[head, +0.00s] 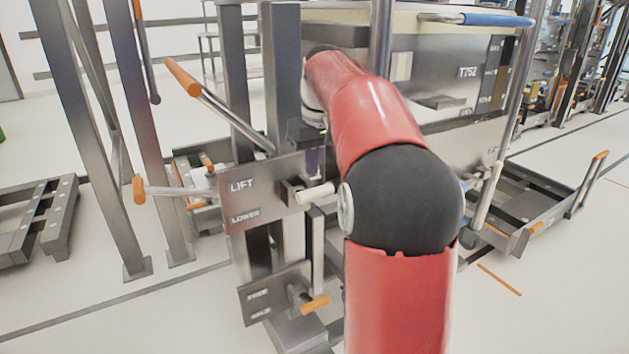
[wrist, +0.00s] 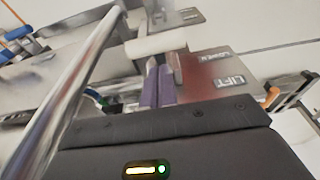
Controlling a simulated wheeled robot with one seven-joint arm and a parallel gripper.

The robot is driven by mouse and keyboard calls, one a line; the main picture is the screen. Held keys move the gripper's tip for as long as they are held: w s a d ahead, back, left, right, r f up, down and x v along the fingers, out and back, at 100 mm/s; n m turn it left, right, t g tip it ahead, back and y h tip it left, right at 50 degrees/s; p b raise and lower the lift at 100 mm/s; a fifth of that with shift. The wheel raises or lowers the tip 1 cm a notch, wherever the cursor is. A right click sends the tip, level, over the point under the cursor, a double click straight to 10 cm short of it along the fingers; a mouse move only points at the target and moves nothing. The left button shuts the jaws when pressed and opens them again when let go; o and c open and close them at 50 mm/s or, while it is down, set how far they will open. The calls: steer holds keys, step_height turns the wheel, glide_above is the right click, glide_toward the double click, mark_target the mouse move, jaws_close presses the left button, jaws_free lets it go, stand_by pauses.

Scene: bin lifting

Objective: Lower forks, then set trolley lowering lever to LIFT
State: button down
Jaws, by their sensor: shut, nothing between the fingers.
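The lever plate (head: 258,212) carries the label LIFT above LOWER. The lowering lever with its white handle (head: 316,194) sticks out from a bracket at the plate's right side, at a height between the two labels. In the wrist view the white handle (wrist: 155,45) lies just beyond the fingertips, and the plate (wrist: 207,72) is to its right. My gripper (wrist: 157,82) has its purple fingers together and empty, close to the handle; I cannot tell whether they touch it. In the head view my gripper (head: 314,160) is just above the handle, partly hidden by my arm. I cannot make out the forks.
A long orange-gripped lever (head: 215,108) slants over the plate. A lower plate (head: 268,294) with an orange handle (head: 314,305) is below. A grey bin marked T752 (head: 450,85) stands behind my arm. Metal posts (head: 85,130) rise at left. Floor is free at lower left.

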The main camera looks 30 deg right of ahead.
mark_target(317, 192)
steer(key=shift+s+f, duration=0.2)
steer(key=shift+f, duration=0.55)
steer(key=shift+s+f, duration=0.15)
steer(key=shift+f, duration=0.55)
steer(key=shift+f+b, duration=0.1)
steer(key=shift+b, duration=0.25)
steer(key=shift+s+f+t+b, duration=0.3)
steer(key=shift+s+t+b, duration=0.1)
steer(key=shift+b, duration=0.5)
steer(key=shift+f, duration=0.1)
steer(key=b, duration=0.1)
steer(key=f+t+b, duration=0.1)
steer(key=b, duration=0.1)
steer(key=shift+s+f, duration=0.15)
steer(key=shift+s, duration=0.2)
step_height(317, 192, down, 9)
steer(key=s+t+b, duration=0.1)
steer(key=s+b, duration=0.1)
steer(key=b, duration=0.6)
steer(key=shift+s+f, duration=0.1)
